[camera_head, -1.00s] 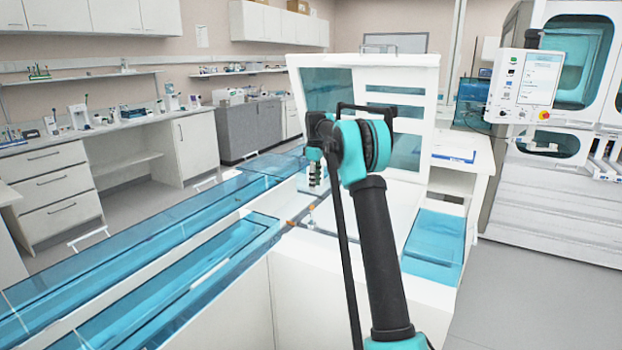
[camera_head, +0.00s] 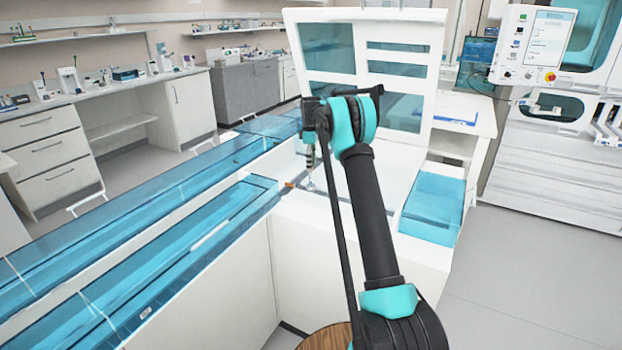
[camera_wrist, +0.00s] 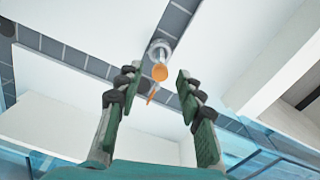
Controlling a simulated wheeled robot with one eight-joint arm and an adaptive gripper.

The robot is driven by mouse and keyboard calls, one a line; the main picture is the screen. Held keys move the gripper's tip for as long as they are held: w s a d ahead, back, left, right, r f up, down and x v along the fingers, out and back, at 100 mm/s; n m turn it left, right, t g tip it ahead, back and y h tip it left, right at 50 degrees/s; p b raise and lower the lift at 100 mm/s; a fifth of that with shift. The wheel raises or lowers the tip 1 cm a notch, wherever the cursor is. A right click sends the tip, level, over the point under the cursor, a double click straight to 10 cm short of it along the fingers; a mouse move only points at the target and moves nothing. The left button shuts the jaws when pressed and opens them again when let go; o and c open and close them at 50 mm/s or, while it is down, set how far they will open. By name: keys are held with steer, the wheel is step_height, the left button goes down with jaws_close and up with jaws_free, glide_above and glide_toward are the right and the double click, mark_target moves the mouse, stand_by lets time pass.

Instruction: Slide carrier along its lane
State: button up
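The carrier (camera_wrist: 158,48) is a small pale round puck holding a tube with an orange cap (camera_wrist: 160,72). In the wrist view it sits on the dark track lane (camera_wrist: 85,62), just beyond my fingertips. My gripper (camera_wrist: 156,84) is open and empty, with its green and black fingers on either side below the cap, not touching it. In the head view my gripper (camera_head: 310,150) points down above the lane, close over the carrier (camera_head: 309,183).
White walls and panels (camera_wrist: 95,35) border the lane. A long blue-covered track (camera_head: 190,255) runs to the lower left. A raised white lid with blue windows (camera_head: 345,18) stands behind, and a blue cover (camera_head: 432,205) lies to the right.

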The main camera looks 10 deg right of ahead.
mark_target(311, 177)
steer(key=shift+f, duration=3.6)
jaws_close()
